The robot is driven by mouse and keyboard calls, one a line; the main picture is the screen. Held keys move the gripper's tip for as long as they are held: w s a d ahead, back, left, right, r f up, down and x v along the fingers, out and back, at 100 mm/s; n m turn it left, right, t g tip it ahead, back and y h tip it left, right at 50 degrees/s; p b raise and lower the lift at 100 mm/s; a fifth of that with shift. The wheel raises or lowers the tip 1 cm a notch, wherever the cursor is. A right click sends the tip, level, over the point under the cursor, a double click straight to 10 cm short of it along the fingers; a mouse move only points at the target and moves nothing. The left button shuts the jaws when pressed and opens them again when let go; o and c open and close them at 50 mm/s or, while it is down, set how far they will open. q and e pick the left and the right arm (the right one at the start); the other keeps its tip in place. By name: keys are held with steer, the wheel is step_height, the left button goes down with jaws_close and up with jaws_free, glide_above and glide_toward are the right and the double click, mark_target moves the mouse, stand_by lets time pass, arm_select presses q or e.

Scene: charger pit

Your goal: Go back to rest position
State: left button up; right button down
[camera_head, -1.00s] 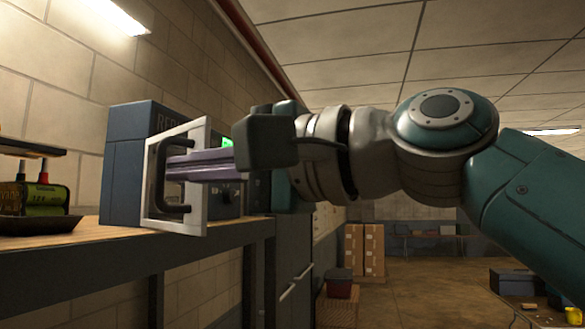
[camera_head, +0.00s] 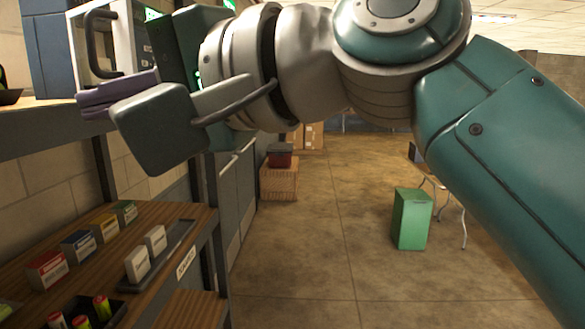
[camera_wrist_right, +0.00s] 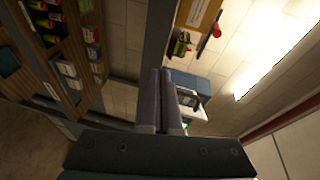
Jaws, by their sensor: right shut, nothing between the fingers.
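My right gripper (camera_head: 120,92) is at the upper left of the head view, on my teal and grey right arm that comes in from the right. Its purple fingers point left. In the right wrist view the two fingers (camera_wrist_right: 159,98) lie side by side, shut with nothing between them. In the head view they overlap the lower part of the charger box (camera_head: 117,38), a blue case with a pale front frame and a dark handle. I cannot tell from this whether they touch it. The box also shows beyond the fingertips in the right wrist view (camera_wrist_right: 190,82). My left gripper is out of view.
The box stands on a workbench (camera_head: 40,128). Below it, a wooden shelf (camera_head: 180,218) holds several small boxes, a tray (camera_head: 165,262) and a bin of battery-like cylinders (camera_head: 85,312). A green bin (camera_head: 411,218) stands on the floor at right. The middle floor is open.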

steer(key=s+d+f+n+h+p, duration=0.1)
steer(key=s+d+f+h, duration=0.3)
steer(key=d+f, duration=0.55)
steer(key=s+d+f+n+h+p, duration=0.1)
steer(key=s+d+f+h, duration=0.35)
steer(key=d+f, duration=0.45)
steer(key=s+d+f+n+g+h, duration=0.1)
steer(key=s+d+f+h, duration=0.2)
steer(key=s+d, duration=0.3)
steer(key=s+d+f+n+h, duration=0.1)
steer(key=s+d+f+h, duration=0.2)
steer(key=s+d, duration=0.3)
steer(key=d+h, duration=0.1)
steer(key=d, duration=0.2)
steer(key=shift+s+g, duration=0.35)
steer(key=shift+g, duration=0.05)
